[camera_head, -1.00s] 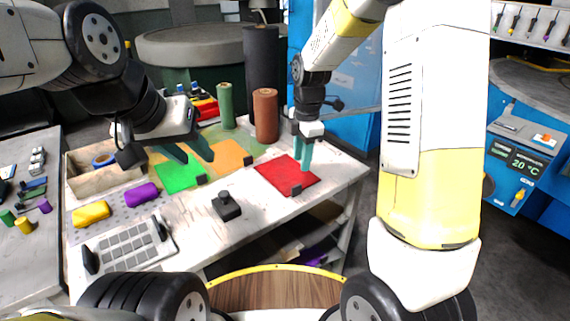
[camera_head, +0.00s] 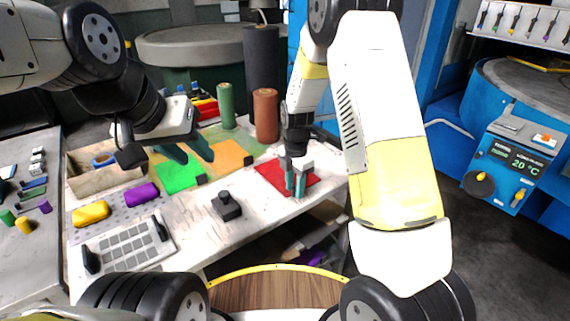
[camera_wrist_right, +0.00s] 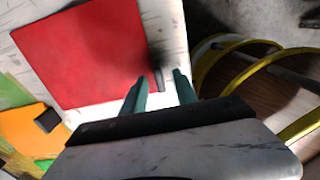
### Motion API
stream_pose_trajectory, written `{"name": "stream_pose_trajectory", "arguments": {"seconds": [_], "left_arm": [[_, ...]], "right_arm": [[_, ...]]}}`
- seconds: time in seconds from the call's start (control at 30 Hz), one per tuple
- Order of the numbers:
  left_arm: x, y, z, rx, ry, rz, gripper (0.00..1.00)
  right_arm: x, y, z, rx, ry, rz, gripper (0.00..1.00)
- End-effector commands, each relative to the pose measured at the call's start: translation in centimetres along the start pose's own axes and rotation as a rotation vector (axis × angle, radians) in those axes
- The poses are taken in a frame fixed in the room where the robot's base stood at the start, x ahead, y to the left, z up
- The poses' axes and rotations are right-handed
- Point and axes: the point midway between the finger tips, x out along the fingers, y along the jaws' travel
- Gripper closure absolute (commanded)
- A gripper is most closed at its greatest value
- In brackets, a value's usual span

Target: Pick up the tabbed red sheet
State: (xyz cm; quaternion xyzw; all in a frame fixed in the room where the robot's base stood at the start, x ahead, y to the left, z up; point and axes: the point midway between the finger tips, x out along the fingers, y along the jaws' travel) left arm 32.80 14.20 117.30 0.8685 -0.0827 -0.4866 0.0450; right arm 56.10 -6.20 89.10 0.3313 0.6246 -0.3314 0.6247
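The red sheet (camera_head: 270,172) lies flat near the right end of the white table; it fills the upper left of the right wrist view (camera_wrist_right: 85,50). Its small dark tab (camera_wrist_right: 158,80) is at the sheet's edge in the wrist view; in the head view my fingers hide it. My right gripper (camera_head: 296,182) is open and points down at the sheet's near edge. In the wrist view its fingertips (camera_wrist_right: 160,75) stand apart on either side of the tab. My left gripper (camera_head: 188,153) is open and empty above the green sheet's far edge.
A green sheet (camera_head: 177,179) and an orange sheet (camera_head: 229,153), each with a dark tab, lie to the left. A black block with a knob (camera_head: 227,207) stands nearer. Green (camera_head: 226,106) and brown (camera_head: 266,115) rolls stand behind. A keypad-like tray (camera_head: 130,248) is front left.

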Motion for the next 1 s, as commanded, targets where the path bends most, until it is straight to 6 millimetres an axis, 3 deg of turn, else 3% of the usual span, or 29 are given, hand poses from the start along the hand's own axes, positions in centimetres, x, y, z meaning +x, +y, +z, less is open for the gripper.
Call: {"name": "stream_pose_trajectory", "arguments": {"seconds": [0.13, 0.33, 1.0], "left_arm": [[0.0, 0.0, 0.0, 0.0, 0.0, 0.0, 0.64], [0.0, 0.0, 0.0, 0.0, 0.0, 0.0, 0.64], [0.0, 0.0, 0.0, 0.0, 0.0, 0.0, 0.64]], "right_arm": [[-0.03, 0.0, 0.0, 0.0, 0.0, 0.0, 0.65], [-0.05, 0.0, 0.0, 0.0, 0.0, 0.0, 1.0], [-0.08, 0.0, 0.0, 0.001, 0.0, 0.0, 1.0]]}}
